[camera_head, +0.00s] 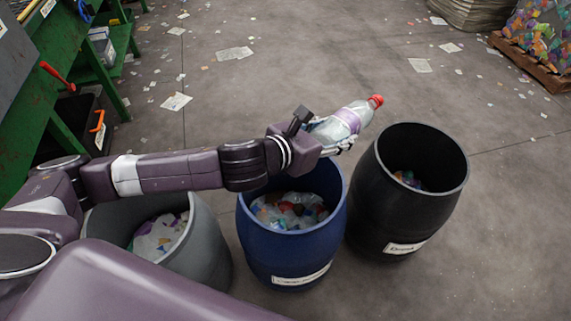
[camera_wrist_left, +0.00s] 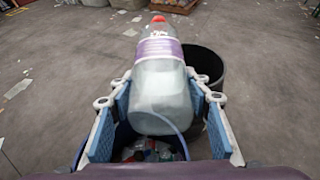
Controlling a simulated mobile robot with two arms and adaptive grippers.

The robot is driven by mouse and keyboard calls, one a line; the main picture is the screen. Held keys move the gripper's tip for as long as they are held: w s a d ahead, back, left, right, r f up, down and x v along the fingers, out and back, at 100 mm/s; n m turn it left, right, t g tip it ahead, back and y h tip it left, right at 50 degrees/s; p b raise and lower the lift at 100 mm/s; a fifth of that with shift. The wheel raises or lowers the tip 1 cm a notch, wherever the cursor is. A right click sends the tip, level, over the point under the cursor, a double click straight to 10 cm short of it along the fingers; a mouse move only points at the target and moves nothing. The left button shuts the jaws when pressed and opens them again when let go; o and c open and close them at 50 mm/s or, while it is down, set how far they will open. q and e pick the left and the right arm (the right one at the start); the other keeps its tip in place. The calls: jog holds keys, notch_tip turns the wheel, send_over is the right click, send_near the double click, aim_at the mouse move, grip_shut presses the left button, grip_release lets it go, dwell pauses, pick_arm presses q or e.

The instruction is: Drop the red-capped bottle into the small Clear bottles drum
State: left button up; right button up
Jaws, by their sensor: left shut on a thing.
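My left gripper (camera_head: 333,140) is shut on the red-capped bottle (camera_head: 348,121), a clear bottle with a pale purple label. The bottle is tilted, its red cap pointing up and to the right, above the far rim of the blue drum (camera_head: 291,253). In the left wrist view the bottle (camera_wrist_left: 160,92) sits between the blue pads of the left gripper (camera_wrist_left: 160,88), cap pointing away. The blue drum's front label is too small to read surely; clear and coloured plastic pieces lie inside. My right gripper is not in view.
A black drum (camera_head: 375,217) stands to the right of the blue one, with a few pieces inside. A grey drum (camera_head: 211,252) stands to the left, partly behind my arm. A green metal frame (camera_head: 62,136) is at the left. The floor beyond has scattered paper scraps.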

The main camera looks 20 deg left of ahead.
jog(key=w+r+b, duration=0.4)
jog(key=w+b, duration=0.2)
jog(key=b, duration=0.4)
pick_arm(q)
jog(key=a+f+m+g+h+b, duration=0.1)
jog(key=a+f+b, duration=0.1)
jog(key=a+f, duration=0.2)
jog(key=w+a+f+m+g+h+b, duration=0.1)
jog(key=a+f, duration=0.3)
jog(key=f, duration=0.6)
jog(key=w+a+f+m+g+h+b, duration=0.1)
jog(key=a+f+m+h+b, duration=0.1)
jog(key=f, duration=0.5)
jog(key=shift+w+a+m+g+h+b, duration=0.2)
jog(key=shift+a+m+g+h+b, duration=0.3)
jog(key=shift+a, duration=0.5)
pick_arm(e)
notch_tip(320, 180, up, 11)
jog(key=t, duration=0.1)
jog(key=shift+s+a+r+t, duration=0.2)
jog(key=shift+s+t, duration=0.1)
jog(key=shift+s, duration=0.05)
